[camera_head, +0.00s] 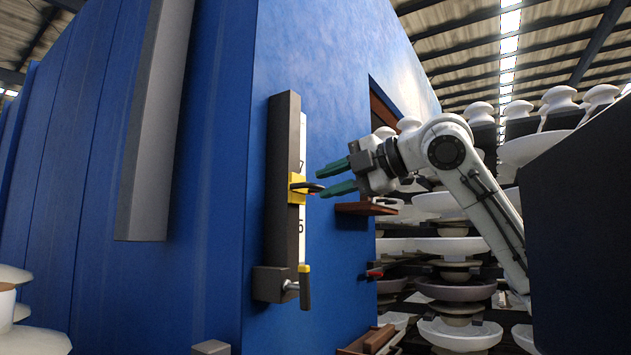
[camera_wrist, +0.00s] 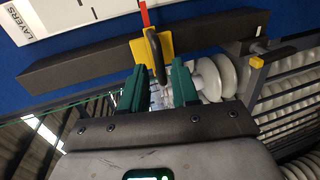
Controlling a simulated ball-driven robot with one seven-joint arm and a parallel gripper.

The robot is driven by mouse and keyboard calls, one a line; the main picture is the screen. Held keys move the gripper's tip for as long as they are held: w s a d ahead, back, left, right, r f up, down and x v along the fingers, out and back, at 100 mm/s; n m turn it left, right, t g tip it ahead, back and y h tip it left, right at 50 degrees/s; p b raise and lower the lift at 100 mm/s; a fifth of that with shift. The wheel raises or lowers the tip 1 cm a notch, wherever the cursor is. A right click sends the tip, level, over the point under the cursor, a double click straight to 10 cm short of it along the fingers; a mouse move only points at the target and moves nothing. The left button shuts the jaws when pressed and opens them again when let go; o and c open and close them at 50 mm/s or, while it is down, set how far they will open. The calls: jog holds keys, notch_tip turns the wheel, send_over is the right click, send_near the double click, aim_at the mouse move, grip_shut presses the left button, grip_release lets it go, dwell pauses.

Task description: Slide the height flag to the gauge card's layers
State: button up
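The height flag (camera_head: 297,190) is a yellow slider with a black loop handle on a dark upright rail (camera_head: 281,150) against the blue wall. In the wrist view the flag (camera_wrist: 168,47) has a red pointer reaching over a white scale strip (camera_wrist: 75,14) marked LAYERS. In the head view the strip (camera_head: 302,212) shows a 7 above the flag and a 6 below it. My gripper (camera_head: 321,184) has green fingers, open, at the handle. In the wrist view the handle's end lies between the fingertips (camera_wrist: 160,72), with gaps visible. I cannot make out a separate gauge card.
A black lever (camera_head: 305,288) with a yellow collar sticks out at the rail's foot. A small wooden shelf (camera_head: 366,208) juts from the wall below my gripper. White insulator stacks (camera_head: 457,245) fill the right. A grey post (camera_head: 158,120) stands left.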

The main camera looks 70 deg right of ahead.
aim_at(318, 187)
jog(key=shift+p+x, duration=0.35)
jog(key=shift+x, duration=1.5)
jog(key=shift+c, duration=0.3)
grip_shut()
